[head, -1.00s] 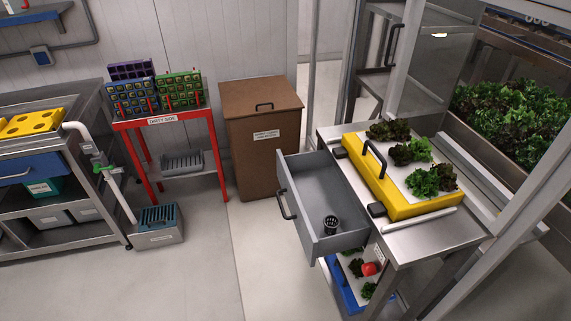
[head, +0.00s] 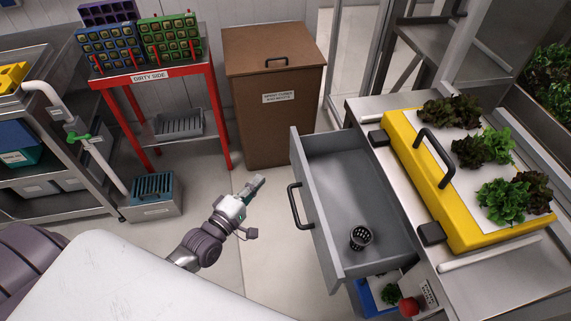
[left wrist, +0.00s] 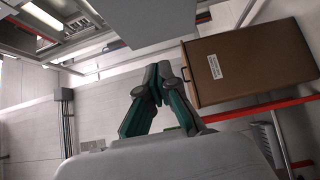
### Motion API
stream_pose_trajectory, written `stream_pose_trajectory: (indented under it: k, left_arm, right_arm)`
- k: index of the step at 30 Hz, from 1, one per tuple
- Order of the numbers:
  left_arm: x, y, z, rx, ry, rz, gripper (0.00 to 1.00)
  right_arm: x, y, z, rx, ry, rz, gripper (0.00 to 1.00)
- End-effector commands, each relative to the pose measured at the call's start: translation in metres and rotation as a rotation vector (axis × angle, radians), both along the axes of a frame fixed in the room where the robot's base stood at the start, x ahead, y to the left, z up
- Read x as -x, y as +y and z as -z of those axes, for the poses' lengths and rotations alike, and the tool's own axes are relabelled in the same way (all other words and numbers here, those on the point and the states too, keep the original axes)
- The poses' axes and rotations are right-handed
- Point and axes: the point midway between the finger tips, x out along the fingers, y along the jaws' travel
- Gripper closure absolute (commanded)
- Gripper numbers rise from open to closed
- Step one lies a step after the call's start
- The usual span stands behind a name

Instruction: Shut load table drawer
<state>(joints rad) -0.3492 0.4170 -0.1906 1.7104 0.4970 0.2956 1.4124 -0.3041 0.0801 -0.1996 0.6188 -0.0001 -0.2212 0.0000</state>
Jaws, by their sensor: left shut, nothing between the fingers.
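The load table drawer (head: 318,222) is pulled open from the left side of the steel load table (head: 438,262). It is grey, with a black bar handle (head: 296,207) on its front panel. A small black net cup (head: 361,237) stands inside it. My left gripper (head: 257,183) is left of the drawer front, apart from the handle. In the left wrist view the left gripper's fingers (left wrist: 158,72) meet at the tips, shut and empty. The drawer does not clearly show in that view. My right gripper is not in view.
A brown lidded bin (head: 268,120) stands behind the drawer. A red-framed "dirty side" stand (head: 180,76) and a grey box (head: 152,207) are to the left. A yellow-edged tray (head: 410,170) with lettuce lies on the table. Floor is clear left of the drawer.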

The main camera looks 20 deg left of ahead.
Motion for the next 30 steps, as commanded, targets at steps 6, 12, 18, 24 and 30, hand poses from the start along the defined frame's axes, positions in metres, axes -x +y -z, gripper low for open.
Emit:
stream_pose_trajectory:
  k: [6,12,18,24,30]
  left_arm:
    - [-0.050,-0.009,-0.002,-0.002,-0.002,-0.001,1.00]
    - [-0.077,-0.028,-0.002,0.002,0.002,0.000,1.00]
    - [-0.087,-0.043,0.000,-0.003,0.003,0.000,1.00]
    - [-0.089,-0.046,0.001,-0.005,0.002,0.001,1.00]
    - [-0.088,-0.046,0.001,-0.005,0.002,0.001,1.00]
  right_arm:
    - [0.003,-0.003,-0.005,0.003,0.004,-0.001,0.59]
    - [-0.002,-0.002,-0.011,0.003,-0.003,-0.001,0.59]
    - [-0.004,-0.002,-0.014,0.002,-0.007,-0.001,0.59]
    - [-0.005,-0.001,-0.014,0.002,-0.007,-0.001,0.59]
    - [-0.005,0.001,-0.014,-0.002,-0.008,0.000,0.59]
